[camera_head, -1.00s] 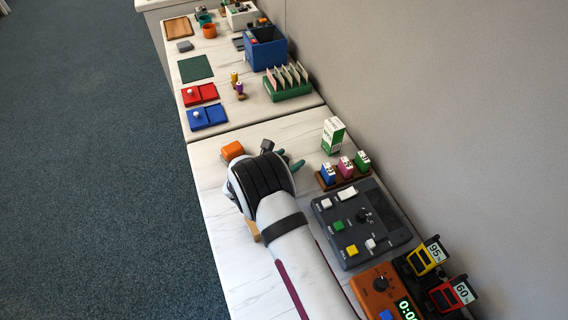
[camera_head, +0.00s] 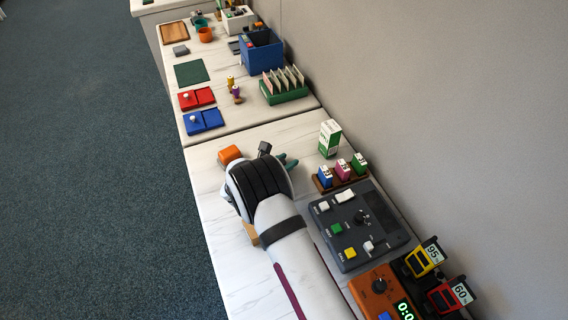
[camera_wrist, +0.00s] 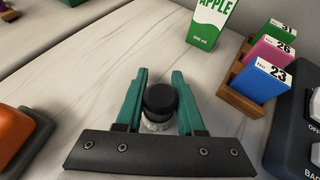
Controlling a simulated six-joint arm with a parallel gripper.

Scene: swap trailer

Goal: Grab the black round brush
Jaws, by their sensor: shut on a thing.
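The black round brush (camera_wrist: 160,99) stands between the green fingers of my gripper (camera_wrist: 158,90) in the wrist view. Its black round top and a pale part below it show. My gripper is shut on the brush, one finger on each side. In the head view my gripper (camera_head: 286,161) is mostly hidden behind my own wrist, and the brush cannot be seen there.
An orange block (camera_head: 229,155) is left of my gripper. A green and white apple carton (camera_head: 330,138) and a wooden rack (camera_head: 341,181) of small numbered cartons stand to the right. A grey control panel (camera_head: 358,226) lies nearer. Bare white tabletop (camera_wrist: 75,70) is ahead.

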